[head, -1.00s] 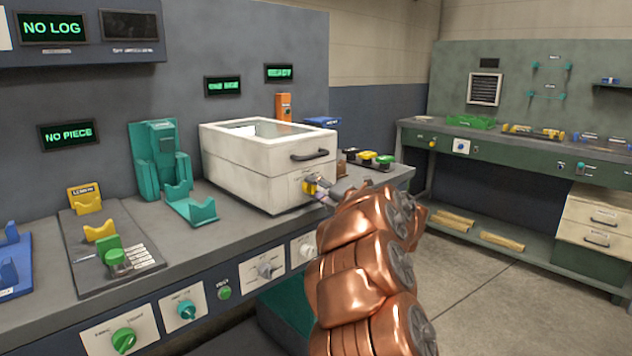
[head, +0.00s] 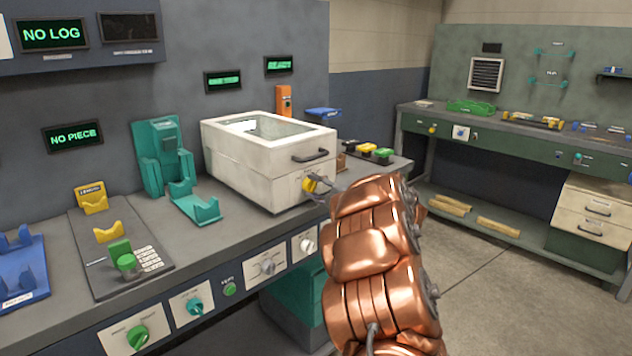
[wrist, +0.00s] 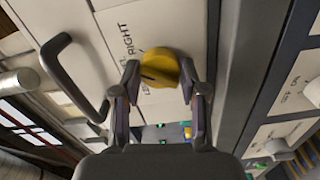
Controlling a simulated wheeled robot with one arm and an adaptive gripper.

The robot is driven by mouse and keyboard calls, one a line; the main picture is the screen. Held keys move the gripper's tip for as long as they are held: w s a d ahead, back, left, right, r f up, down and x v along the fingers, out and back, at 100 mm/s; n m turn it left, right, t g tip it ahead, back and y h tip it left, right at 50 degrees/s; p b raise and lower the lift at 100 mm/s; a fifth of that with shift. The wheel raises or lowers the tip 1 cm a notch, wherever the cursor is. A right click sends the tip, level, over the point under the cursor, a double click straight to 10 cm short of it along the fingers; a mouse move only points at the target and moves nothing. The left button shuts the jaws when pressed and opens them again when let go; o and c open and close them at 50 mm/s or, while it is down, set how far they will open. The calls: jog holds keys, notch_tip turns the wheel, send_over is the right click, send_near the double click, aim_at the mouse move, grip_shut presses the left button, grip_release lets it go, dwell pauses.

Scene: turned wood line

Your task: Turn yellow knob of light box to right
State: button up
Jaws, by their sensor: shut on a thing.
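The light box (head: 250,170) is a white box with a glass lid and a dark handle, standing on the grey bench. Its yellow knob (head: 310,185) sits on the front face, low at the right. In the wrist view the yellow knob (wrist: 159,68) lies between the two fingers, beside printed words, of which RIGHT is readable. My gripper (wrist: 159,82) is shut on the knob, with a finger at each side. In the head view my gripper (head: 318,190) is at the box front, partly hidden by my copper-coloured arm.
Green, yellow and black buttons (head: 367,150) stand on the bench right of the box. A teal cradle (head: 196,207) is left of it. Knobs line the bench front below. A green workbench (head: 500,135) stands across open floor at the right.

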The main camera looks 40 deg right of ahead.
jog(key=shift+m+p, duration=1.1)
jog(key=shift+p, duration=0.05)
jog(key=shift+m+p, duration=0.45)
jog(key=shift+m, duration=0.05)
jog(key=o, duration=1.1)
jog(key=shift+o, duration=0.2)
jog(key=shift+s, duration=0.1)
jog(key=s, duration=1.1)
jog(key=shift+s, duration=0.4)
jog(key=shift+a, duration=0.1)
